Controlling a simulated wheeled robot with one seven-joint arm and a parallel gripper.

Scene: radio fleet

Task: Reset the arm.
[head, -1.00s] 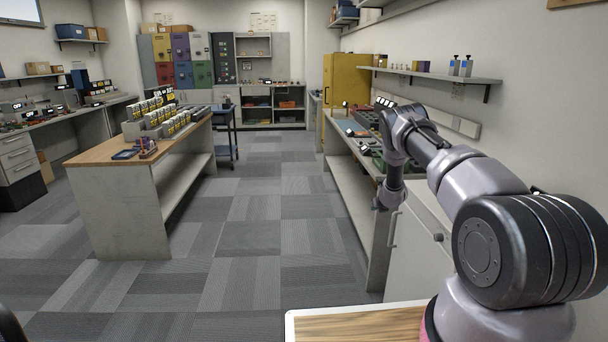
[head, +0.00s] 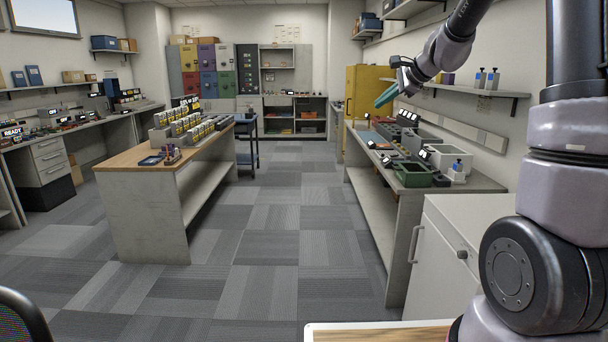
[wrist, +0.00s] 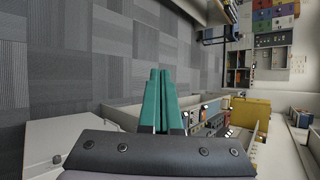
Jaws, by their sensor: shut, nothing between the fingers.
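My gripper (head: 386,96) is raised in the air in the head view, above the right-hand workbench, with its teal fingers pointing left and down. My arm rises on the right side of the picture and bends over at the top. In the wrist view the two teal fingers (wrist: 160,75) lie side by side, closed together with nothing between them. The wrist view is turned on its side, with the floor at the upper left.
The right workbench (head: 480,183) carries a green bin (head: 413,175) and several devices. A white cabinet (head: 445,262) stands nearer. A wood-topped island (head: 125,160) with radios stands at left. The carpeted aisle (head: 270,240) between is clear. A wall shelf (head: 500,92) runs at right.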

